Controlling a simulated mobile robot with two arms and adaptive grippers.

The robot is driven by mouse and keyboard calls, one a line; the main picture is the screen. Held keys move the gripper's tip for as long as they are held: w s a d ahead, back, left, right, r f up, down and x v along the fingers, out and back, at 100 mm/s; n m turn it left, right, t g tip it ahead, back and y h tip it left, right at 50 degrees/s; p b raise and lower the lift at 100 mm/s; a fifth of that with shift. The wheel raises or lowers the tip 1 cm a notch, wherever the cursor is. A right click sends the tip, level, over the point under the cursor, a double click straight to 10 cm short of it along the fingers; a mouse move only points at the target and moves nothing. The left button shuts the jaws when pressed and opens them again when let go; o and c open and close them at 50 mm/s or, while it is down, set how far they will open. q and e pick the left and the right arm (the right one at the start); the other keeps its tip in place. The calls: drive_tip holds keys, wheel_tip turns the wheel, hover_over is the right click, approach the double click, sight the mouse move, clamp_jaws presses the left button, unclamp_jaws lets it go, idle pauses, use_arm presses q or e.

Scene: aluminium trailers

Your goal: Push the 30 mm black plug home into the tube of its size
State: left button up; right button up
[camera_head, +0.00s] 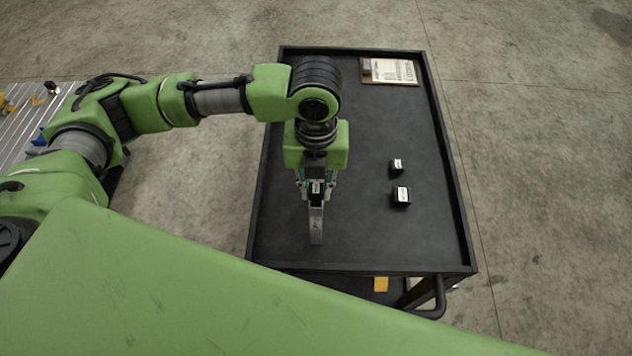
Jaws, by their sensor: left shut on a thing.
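My left gripper (316,190) points down over the cart and is shut on a black plug (316,196) with a white label. The plug is right at the upper end of a silver square tube (316,226), which appears to stand upright on the cart top. The gripper fingers partly hide the plug, and I cannot tell how far it sits in the tube. Two other black plugs with white labels, a smaller one (396,168) and a larger one (401,201), lie to the right. My right gripper is not in view.
The black cart (360,130) has a raised rim and a handle (436,300) at its near right corner. A clipboard with a paper (390,71) lies at the far end. A yellow item (381,284) shows below the near edge. The cart's middle is mostly clear.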

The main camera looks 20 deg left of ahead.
use_arm(q)
drive_tip(key=shift+f+b, duration=0.45)
drive_tip(key=shift+f, duration=0.95)
drive_tip(key=shift+s+f, duration=0.1)
drive_tip(key=shift+s, duration=0.05)
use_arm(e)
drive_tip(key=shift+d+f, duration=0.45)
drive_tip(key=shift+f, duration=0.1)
use_arm(q)
drive_tip(key=shift+f, duration=0.1)
drive_tip(key=o, duration=0.9)
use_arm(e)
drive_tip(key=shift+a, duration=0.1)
